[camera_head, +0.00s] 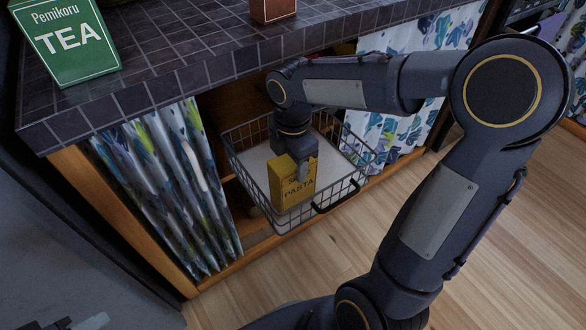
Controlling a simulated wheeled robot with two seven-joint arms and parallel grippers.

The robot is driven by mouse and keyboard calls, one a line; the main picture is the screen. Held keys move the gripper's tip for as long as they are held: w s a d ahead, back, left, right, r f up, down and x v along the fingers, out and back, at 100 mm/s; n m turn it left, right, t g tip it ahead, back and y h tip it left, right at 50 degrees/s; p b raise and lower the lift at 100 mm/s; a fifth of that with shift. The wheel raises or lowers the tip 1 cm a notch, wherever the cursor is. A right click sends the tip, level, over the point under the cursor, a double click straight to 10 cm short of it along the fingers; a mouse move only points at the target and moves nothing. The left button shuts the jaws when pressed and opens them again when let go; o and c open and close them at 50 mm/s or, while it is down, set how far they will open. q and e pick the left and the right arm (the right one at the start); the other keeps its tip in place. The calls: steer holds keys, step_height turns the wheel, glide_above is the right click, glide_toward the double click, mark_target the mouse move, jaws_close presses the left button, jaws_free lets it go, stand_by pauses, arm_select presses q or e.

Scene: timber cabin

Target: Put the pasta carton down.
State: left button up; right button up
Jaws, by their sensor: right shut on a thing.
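The pasta carton (288,189) is a yellow box with dark lettering that reads PASTA. It stands roughly upright inside a wire basket (354,187), near the basket's front left. My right gripper (303,168) points down into the basket and is shut on the carton's upper part. The gripper hides part of the carton's top. I cannot tell whether the carton's bottom touches the basket's pale floor (258,158). A small grey and dark part at the bottom left edge seems to be my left gripper (88,322), mostly cut off.
The basket is pulled out below a dark tiled counter (190,50), with a black handle (335,196) at its front. A green tea box (68,45) and a brown box (272,9) stand on the counter. Patterned curtains (165,185) flank the opening. The wooden floor (300,262) in front is clear.

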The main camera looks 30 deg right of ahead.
steer(key=shift+f, duration=0.45)
steer(key=shift+f, duration=0.15)
steer(key=o, duration=1.5)
steer(key=shift+o, duration=0.2)
